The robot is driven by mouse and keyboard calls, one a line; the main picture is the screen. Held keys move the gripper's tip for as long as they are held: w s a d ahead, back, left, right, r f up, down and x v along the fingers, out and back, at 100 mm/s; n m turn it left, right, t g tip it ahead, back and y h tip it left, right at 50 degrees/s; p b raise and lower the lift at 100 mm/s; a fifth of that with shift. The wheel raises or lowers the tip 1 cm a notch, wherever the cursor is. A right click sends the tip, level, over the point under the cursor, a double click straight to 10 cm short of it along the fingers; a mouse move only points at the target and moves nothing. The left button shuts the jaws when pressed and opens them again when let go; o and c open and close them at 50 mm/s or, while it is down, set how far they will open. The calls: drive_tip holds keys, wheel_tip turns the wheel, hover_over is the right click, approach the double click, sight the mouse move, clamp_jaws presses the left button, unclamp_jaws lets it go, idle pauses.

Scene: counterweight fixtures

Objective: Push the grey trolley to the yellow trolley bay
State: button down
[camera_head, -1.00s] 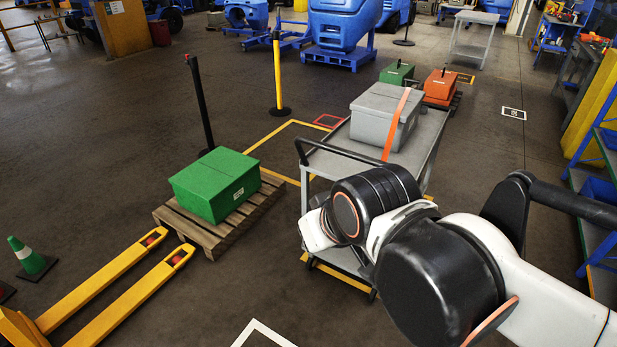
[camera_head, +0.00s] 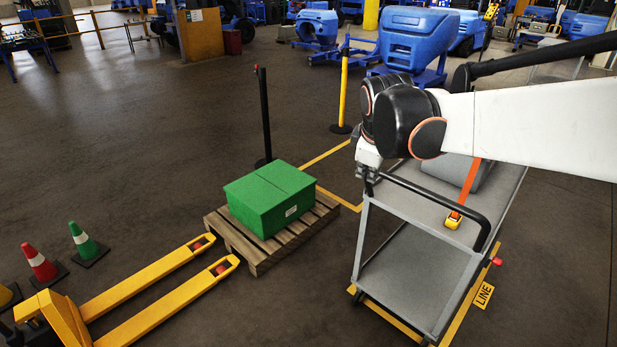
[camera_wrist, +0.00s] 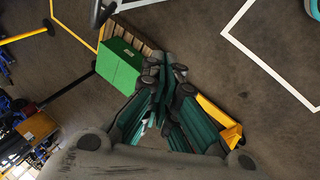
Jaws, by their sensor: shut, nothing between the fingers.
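The grey trolley (camera_head: 415,275) stands at the right of the head view, a two-shelf cart with a black push handle (camera_head: 440,199) on its near side. A grey box (camera_head: 440,173) with an orange strap rides on its top shelf, largely hidden behind my arm. Yellow floor lines (camera_head: 383,320) run around the trolley, with a LINE label (camera_head: 483,295) at the right; I cannot tell whether this is the yellow trolley bay. My gripper (camera_wrist: 165,80) is shut and empty in the wrist view. In the head view my wrist is near the handle's left end; contact cannot be told.
A green box (camera_head: 270,198) sits on a wooden pallet (camera_head: 262,257) left of the trolley. Yellow pallet truck forks (camera_head: 165,307) lie in front of it. A black post (camera_head: 264,115) and a yellow post (camera_head: 343,90) stand behind. Small cones (camera_head: 83,240) stand far left. Open floor lies at upper left.

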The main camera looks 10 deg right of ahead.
drive_tip(key=w+d+f+n+g+h+b, duration=0.1)
drive_tip(key=w+d+f+n+b, duration=0.15)
drive_tip(key=w+f+n, duration=0.9)
drive_tip(key=w+d+f+n+b, duration=0.1)
drive_tip(key=w+d+f+b, duration=0.1)
drive_tip(key=w+f, duration=0.4)
drive_tip(key=w+d+f+n+g+b, duration=0.1)
drive_tip(key=w+f, duration=0.6)
drive_tip(key=f, duration=0.7)
drive_tip(key=w+d+f+n+h+b, duration=0.1)
drive_tip(key=w+d+f+b, duration=0.2)
drive_tip(key=f, duration=0.8)
drive_tip(key=w+d, duration=0.2)
drive_tip(key=w, duration=0.2)
drive_tip(key=shift+d, duration=0.35)
